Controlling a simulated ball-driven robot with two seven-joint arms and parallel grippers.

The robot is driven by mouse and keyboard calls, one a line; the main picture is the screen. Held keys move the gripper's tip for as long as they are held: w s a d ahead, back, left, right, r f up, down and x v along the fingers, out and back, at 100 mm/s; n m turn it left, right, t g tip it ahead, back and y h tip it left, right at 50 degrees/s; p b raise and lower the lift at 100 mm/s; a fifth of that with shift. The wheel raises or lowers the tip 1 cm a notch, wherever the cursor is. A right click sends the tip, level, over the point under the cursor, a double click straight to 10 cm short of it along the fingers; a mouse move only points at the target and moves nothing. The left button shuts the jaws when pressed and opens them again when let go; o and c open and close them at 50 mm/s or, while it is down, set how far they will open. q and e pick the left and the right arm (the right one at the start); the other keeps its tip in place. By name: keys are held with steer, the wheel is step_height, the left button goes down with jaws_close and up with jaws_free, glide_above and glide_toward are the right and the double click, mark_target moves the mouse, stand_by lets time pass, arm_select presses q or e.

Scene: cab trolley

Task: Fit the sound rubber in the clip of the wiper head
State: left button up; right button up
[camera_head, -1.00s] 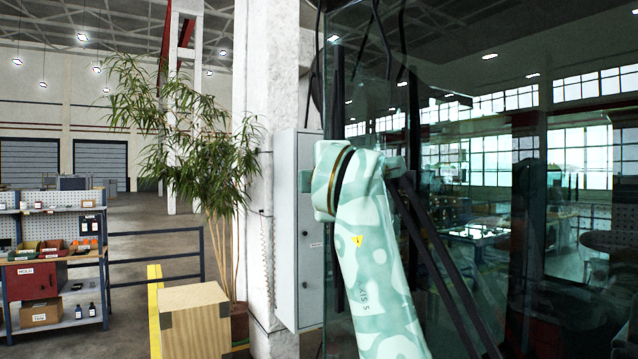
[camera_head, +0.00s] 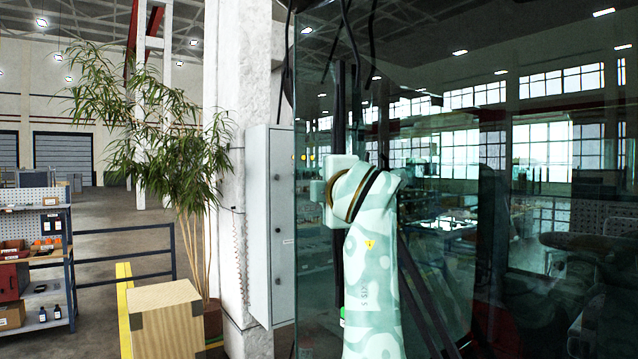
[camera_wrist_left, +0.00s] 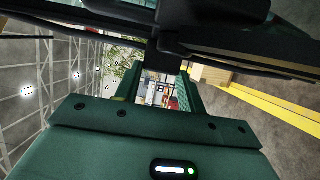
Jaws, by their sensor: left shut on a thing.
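In the left wrist view my left gripper (camera_wrist_left: 160,74) has its two green fingers closed in on a black block (camera_wrist_left: 166,58). Long dark strips run from it to both sides across the top of the picture. The held piece looks like the wiper rubber, but I cannot tell its ends or a clip. In the head view one of my patterned arms rises in front of the dark windscreen (camera_head: 480,190); its gripper does not show. Dark slanting bars (camera_head: 428,290), perhaps the wiper arm, show beside that arm. I cannot make out the wiper head. My right gripper is not in view.
A grey cabinet (camera_head: 269,225) stands on a white pillar left of the glass. A wooden crate (camera_head: 165,318), a potted plant (camera_head: 185,160) and a shelf rack (camera_head: 38,260) stand further left. Grey floor lies open beyond the railing (camera_head: 125,258).

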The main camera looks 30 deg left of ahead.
arm_select(q)
steer(key=shift+w+d, duration=0.1)
steer(key=shift+w, duration=0.1)
stand_by(0.6)
stand_by(0.4)
steer(key=o, duration=1.2)
steer(key=shift+w, duration=0.1)
steer(key=shift+c, duration=0.2)
steer(key=shift+d, duration=0.1)
